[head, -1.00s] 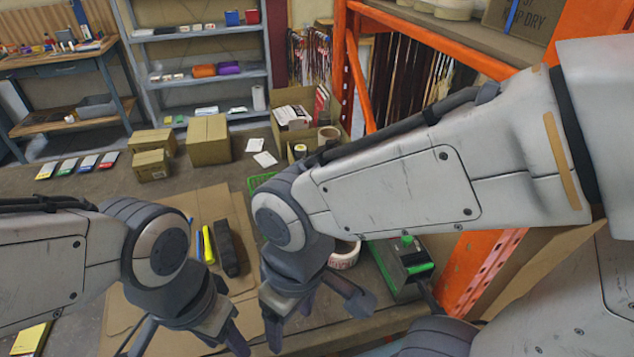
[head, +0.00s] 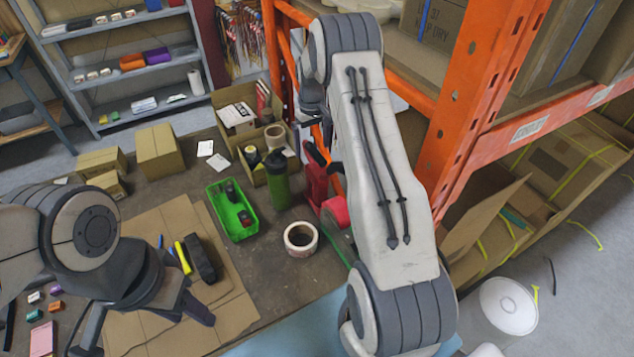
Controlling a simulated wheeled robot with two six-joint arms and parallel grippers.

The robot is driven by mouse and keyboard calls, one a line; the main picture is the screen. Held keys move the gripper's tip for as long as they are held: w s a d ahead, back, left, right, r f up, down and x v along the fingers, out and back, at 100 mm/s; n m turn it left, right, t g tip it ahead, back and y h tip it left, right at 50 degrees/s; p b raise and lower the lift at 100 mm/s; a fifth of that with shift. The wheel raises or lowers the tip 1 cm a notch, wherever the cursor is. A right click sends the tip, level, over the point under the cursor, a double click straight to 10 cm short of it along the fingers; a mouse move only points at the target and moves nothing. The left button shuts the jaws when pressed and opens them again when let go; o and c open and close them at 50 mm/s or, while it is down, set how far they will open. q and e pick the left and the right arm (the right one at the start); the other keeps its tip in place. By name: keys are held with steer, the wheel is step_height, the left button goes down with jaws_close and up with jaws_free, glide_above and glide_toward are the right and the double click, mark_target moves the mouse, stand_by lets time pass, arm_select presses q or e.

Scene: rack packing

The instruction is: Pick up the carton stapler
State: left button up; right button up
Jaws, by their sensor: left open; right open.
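No item is clearly recognisable as the carton stapler. A red tool-like object (head: 316,182) stands at the table's right side by the orange rack post, partly hidden by my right arm; I cannot tell whether it is the stapler. A round red part (head: 336,210) shows beside it. My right gripper (head: 325,142) is raised near the rack post, seen edge-on and partly hidden by its own arm, open, appearing just above the red object. My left gripper (head: 145,325) is open and empty over the cardboard sheet at the lower left.
A white tape roll (head: 300,239), green bottle (head: 278,182) and green tray (head: 232,224) stand left of my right arm. A black bar-like object (head: 200,258) and yellow marker (head: 182,258) lie on the cardboard (head: 225,300). The orange rack (head: 470,110) bounds the right side.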

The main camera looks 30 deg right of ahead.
mark_target(317, 166)
steer(key=f+p, duration=0.1)
steer(key=f, duration=0.1)
steer(key=d+f+p, duration=0.1)
steer(key=f, duration=0.2)
steer(key=shift+d+f, duration=0.1)
steer(key=shift+f, duration=0.05)
steer(key=shift+s+f+p, duration=0.1)
steer(key=shift+f+p, duration=0.4)
steer(key=shift+p, duration=0.05)
step_height(317, 166, down, 3)
steer(key=shift+d+f+p, duration=0.1)
steer(key=shift+d+p, duration=0.05)
steer(key=shift+p, duration=1)
steer(key=shift+f, duration=0.7)
jaws_close()
steer(key=shift+w+d+r, duration=0.1)
steer(key=shift+w+r, duration=0.1)
steer(key=shift+r, duration=0.05)
